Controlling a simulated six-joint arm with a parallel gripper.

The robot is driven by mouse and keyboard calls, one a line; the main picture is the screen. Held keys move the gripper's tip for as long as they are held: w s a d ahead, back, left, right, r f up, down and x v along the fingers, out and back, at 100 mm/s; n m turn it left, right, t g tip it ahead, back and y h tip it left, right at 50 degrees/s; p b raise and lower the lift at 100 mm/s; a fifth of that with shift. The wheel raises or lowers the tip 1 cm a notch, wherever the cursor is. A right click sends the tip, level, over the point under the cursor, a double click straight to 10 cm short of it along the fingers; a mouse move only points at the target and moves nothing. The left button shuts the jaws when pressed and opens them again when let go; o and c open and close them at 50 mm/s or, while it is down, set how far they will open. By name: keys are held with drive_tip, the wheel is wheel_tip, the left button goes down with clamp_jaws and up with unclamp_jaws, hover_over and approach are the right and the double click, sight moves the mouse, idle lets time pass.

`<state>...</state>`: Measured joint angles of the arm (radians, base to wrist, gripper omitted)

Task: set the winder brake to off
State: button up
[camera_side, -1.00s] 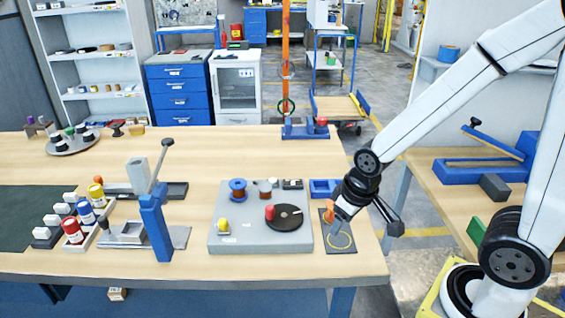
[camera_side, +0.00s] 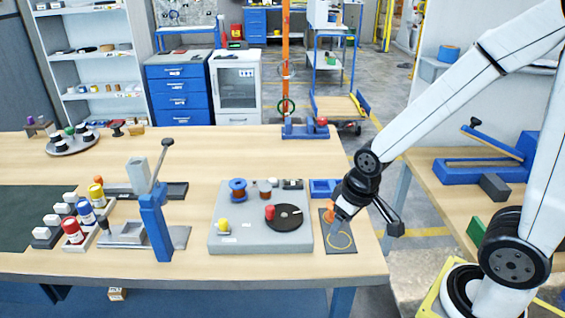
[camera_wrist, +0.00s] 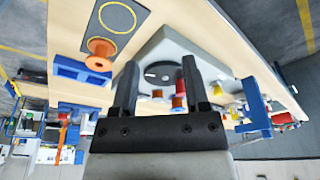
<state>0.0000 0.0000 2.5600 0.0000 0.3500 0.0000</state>
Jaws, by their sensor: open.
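The grey winder base (camera_side: 235,245) stands on the bench and carries a dark round disc (camera_side: 290,218), a red knob (camera_side: 270,212) and a yellow knob (camera_side: 223,225). I cannot tell which part is the brake or how it is set. My gripper (camera_wrist: 158,65) is open with nothing between its fingers. In the side view my gripper (camera_side: 341,222) hangs over the dark mat (camera_side: 338,245), right of the base, partly hidden by my wrist. The disc (camera_wrist: 160,74) shows between the fingers in the wrist view.
An orange spool (camera_wrist: 101,52) stands on the mat, with a yellow ring (camera_side: 340,241) near it. A blue tray (camera_side: 322,187) sits behind the mat. A blue lever press (camera_side: 155,225) stands left of the base.

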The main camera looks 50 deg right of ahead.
drive_tip(key=shift+o, duration=0.2)
drive_tip(key=shift+o, duration=0.6)
drive_tip(key=n+g, duration=0.3)
drive_tip(key=n, duration=0.6)
hover_over(223, 220)
drive_tip(key=shift+r, duration=0.2)
drive_tip(key=shift+f, duration=0.1)
drive_tip(key=shift+f, duration=3.8)
clamp_jaws()
